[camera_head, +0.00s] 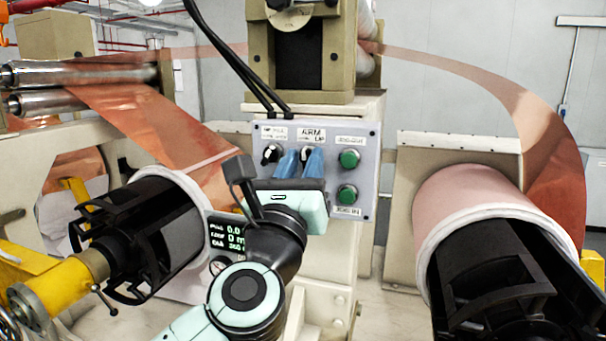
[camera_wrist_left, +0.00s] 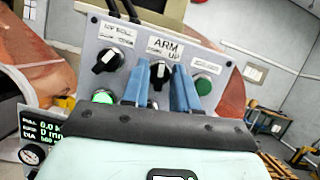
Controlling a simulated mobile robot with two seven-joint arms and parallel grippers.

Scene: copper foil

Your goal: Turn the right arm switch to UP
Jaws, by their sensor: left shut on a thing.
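The arm switch (camera_wrist_left: 158,76) is a black rotary knob on the grey control panel (camera_head: 369,149), under a label reading ARM. My left gripper (camera_head: 300,160) is at the panel face, and its two blue fingers stand on either side of this knob. In the left wrist view, the left gripper (camera_wrist_left: 160,82) is shut on the knob. The fingers partly hide the knob in the head view, and I cannot tell its exact pointing direction. My right gripper is not in view.
Another black knob (camera_head: 271,154) sits just left of the fingers. Two green buttons, an upper one (camera_head: 349,158) and a lower one (camera_head: 347,194), sit to the right. Copper foil rolls flank the panel, one at right (camera_head: 465,205). Black cables (camera_head: 235,62) hang above the panel.

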